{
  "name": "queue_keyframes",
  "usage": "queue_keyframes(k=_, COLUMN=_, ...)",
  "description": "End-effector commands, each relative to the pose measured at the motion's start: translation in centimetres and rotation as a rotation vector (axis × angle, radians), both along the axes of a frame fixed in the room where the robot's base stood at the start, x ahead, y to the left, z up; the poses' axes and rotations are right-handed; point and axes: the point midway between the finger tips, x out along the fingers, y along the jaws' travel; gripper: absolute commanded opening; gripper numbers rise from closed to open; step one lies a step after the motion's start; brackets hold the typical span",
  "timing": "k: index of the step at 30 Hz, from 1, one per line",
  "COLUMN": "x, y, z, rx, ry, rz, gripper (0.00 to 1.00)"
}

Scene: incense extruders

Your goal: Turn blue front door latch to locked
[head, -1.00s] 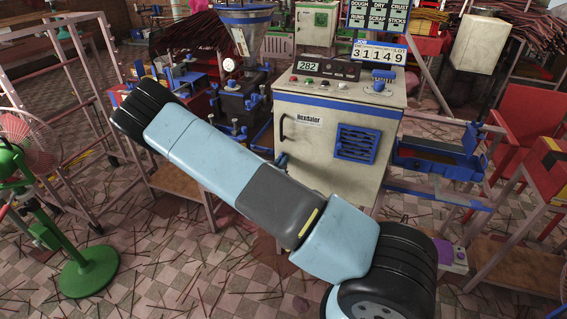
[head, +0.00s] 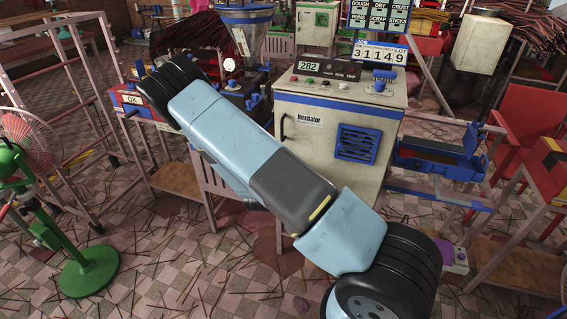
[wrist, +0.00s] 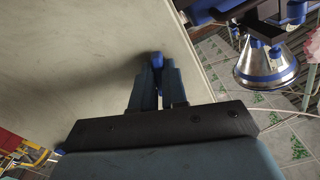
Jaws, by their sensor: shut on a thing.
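A blue latch (wrist: 157,59) shows in the wrist view on the pale front of a cabinet. My gripper (wrist: 157,72) is shut on the latch, with a dark finger on each side of it. The fingers hide most of the latch, so I cannot tell which way it is turned. In the head view the cream cabinet (head: 318,165) has a blue band, a dark handle and a blue vent on its front. My arm hides the gripper and the latch there.
A control panel (head: 326,70) with a display reading 282 sits on the cabinet. A blue tray stand (head: 437,165) is to the right. A green fan (head: 88,268) stands at left. Sticks litter the tiled floor. A metal cone (wrist: 266,68) shows in the wrist view.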

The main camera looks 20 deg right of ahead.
Motion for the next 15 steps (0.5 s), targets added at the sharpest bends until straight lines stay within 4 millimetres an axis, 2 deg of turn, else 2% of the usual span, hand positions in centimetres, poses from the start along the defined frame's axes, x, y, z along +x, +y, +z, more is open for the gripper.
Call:
queue_keyframes(k=13, x=-0.03, y=-0.26, z=0.21, rx=0.004, ry=-0.010, rz=-0.005, gripper=0.00)
queue_keyframes(k=14, x=-0.03, y=-0.26, z=0.21, rx=0.004, ry=-0.010, rz=-0.005, gripper=0.16)
queue_keyframes(k=15, x=-0.03, y=-0.24, z=0.20, rx=0.004, ry=-0.010, rz=-0.005, gripper=0.19)
